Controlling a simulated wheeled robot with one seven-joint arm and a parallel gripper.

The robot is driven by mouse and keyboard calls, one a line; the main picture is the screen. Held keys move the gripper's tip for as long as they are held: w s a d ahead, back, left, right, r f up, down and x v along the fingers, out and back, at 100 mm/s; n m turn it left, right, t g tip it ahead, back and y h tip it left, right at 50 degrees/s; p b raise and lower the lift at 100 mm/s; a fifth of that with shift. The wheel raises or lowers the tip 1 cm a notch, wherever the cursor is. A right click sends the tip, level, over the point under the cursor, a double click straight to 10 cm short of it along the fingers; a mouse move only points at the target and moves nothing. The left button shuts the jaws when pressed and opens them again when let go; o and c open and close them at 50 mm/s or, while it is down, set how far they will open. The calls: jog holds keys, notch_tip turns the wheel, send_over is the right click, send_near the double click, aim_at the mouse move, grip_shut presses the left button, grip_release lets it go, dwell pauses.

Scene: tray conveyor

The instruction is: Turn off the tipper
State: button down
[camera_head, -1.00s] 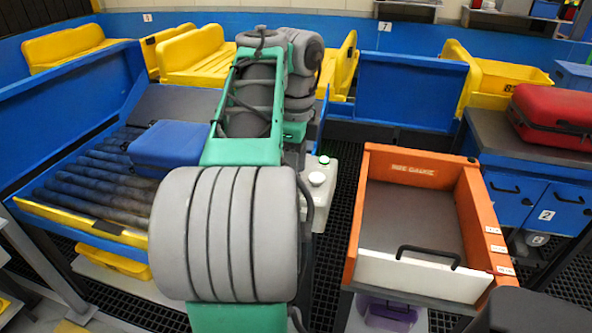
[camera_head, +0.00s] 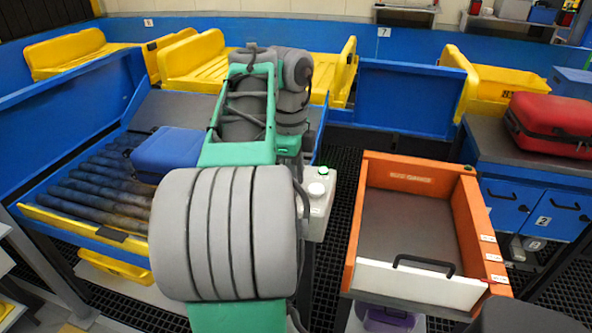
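A white control box (camera_head: 318,205) stands just right of my arm, at the right end of the roller bed. Part of the box is hidden by my arm. No label marks it as the tipper's, so I cannot tell whether it is. My arm covers the middle of the view, and my gripper is hidden behind it.
A blue case (camera_head: 167,152) lies on the dark rollers (camera_head: 100,185) at left. Yellow tilt trays (camera_head: 195,60) line the back. An orange-sided gauge box (camera_head: 478,225) with a white front stands at right. A red suitcase (camera_head: 552,122) lies on the grey counter.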

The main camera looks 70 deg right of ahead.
jog(key=g+p, duration=0.1)
jog(key=p, duration=0.2)
jog(key=r+p, duration=0.1)
jog(key=p, duration=0.2)
jog(key=shift+w+a+r+g, duration=0.1)
jog(key=shift+w+a+g, duration=0.05)
jog(key=shift+w+g, duration=0.2)
jog(key=shift+w+f+g+p, duration=0.1)
jog(key=shift+f+g+p, duration=0.15)
jog(key=shift+g+p, duration=0.55)
jog(key=shift+f+p, duration=0.25)
jog(key=shift+p, duration=0.15)
jog(key=c, duration=1)
grip_release()
jog(key=shift+c, duration=0.2)
